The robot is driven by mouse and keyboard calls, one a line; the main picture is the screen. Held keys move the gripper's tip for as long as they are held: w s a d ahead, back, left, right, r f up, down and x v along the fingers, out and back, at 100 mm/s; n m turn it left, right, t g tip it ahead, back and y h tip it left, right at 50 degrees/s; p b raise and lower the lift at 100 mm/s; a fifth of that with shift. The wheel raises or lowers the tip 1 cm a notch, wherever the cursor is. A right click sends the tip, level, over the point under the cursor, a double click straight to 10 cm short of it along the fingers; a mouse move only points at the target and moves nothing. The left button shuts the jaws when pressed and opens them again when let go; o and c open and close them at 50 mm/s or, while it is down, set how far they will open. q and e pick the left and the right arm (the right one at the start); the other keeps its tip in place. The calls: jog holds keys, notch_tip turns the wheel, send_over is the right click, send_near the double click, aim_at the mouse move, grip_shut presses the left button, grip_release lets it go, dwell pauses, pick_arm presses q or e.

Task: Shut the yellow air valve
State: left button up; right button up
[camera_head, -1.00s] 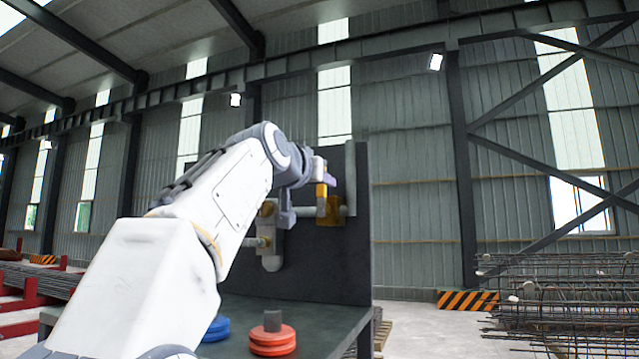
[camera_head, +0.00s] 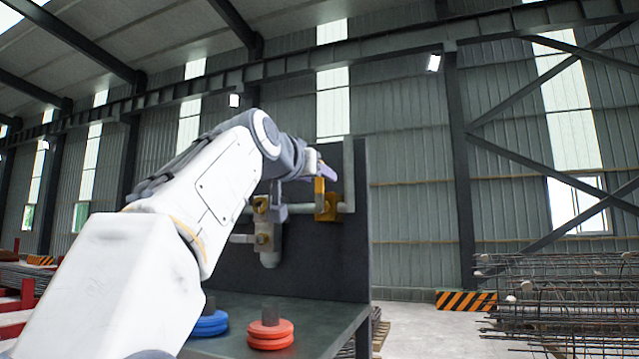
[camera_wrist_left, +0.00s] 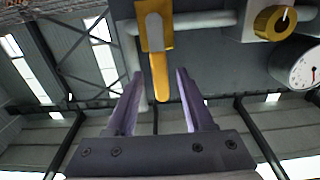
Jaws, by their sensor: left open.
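The yellow air valve (camera_head: 327,208) sits on a grey pipe on the dark upright panel. Its yellow lever (camera_head: 319,188) stands upright, across the horizontal pipe. In the left wrist view the valve body (camera_wrist_left: 155,32) is at the top, with the lever (camera_wrist_left: 160,82) pointing down the picture. My left gripper (camera_head: 326,172) is at the lever's upper end. In the wrist view its lavender fingers (camera_wrist_left: 159,74) are open, one on each side of the lever, with visible gaps. Contact does not show. My right gripper is out of view.
A brass-coloured regulator knob (camera_wrist_left: 274,22) and a round gauge (camera_wrist_left: 300,68) sit beside the valve. A bench (camera_head: 322,312) below carries red discs (camera_head: 270,335) and blue discs (camera_head: 211,324). Rebar cages (camera_head: 560,290) stand at right.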

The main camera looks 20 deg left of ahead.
pick_arm(q)
jog(key=s+b, duration=0.2)
jog(key=s, duration=0.6)
jog(key=shift+s+d+b, duration=0.2)
jog(key=shift+b, duration=0.1)
